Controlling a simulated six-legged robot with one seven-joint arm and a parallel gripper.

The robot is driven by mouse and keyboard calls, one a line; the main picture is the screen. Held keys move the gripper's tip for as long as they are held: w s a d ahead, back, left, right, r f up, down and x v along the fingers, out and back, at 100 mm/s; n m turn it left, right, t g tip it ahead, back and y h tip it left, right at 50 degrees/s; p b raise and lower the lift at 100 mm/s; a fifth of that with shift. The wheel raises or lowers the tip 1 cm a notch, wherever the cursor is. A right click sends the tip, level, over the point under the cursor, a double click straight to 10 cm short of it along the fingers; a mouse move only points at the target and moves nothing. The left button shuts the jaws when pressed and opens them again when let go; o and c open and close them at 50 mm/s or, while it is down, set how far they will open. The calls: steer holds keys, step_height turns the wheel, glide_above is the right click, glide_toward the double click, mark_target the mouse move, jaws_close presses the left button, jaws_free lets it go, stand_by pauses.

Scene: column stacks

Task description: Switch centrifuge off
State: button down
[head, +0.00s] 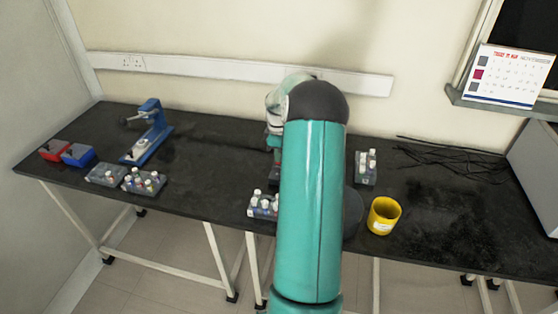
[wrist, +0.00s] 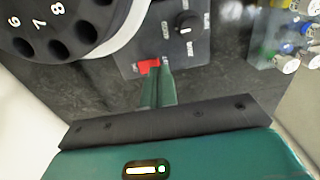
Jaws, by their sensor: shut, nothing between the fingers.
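In the wrist view, the centrifuge shows as a dark rotor (wrist: 62,28) with numbered holes and a white rim at the upper left. Beside it is its grey control panel (wrist: 150,30) with a black knob (wrist: 187,21) and a red switch (wrist: 148,66). My gripper (wrist: 159,72) is shut and empty, its green fingertips at the red switch, overlapping it in the picture. I cannot tell whether they touch it or which way the switch is set. In the head view my teal arm hides most of the centrifuge and my gripper.
A rack of capped vials (wrist: 290,30) stands right of the panel. In the head view, a yellow cup (head: 383,216) and another vial rack (head: 366,168) stand right of my arm. A blue device (head: 148,132) stands at left. Black cables (head: 450,155) lie at right.

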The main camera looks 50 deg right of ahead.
mark_target(278, 164)
steer(key=shift+f, duration=0.75)
stand_by(0.4)
steer(key=shift+r, duration=2.5)
steer(key=shift+a, duration=0.1)
steer(key=w+a+r+m+t+h, duration=0.1)
steer(key=a+r, duration=0.8)
steer(key=a, duration=0.5)
steer(key=w+a+r+m+t+h, duration=0.1)
steer(key=a+r, duration=0.8)
steer(key=a, duration=0.5)
steer(key=s+a+m+t+y, duration=0.1)
steer(key=s+a, duration=0.7)
steer(key=a, duration=0.2)
steer(key=s+a+r+m+t+y, duration=0.1)
steer(key=s+a+t, duration=0.1)
steer(key=s+a, duration=0.6)
steer(key=shift+a+r+m+t, duration=0.15)
steer(key=shift+a+m+t, duration=0.15)
steer(key=shift+a, duration=1)
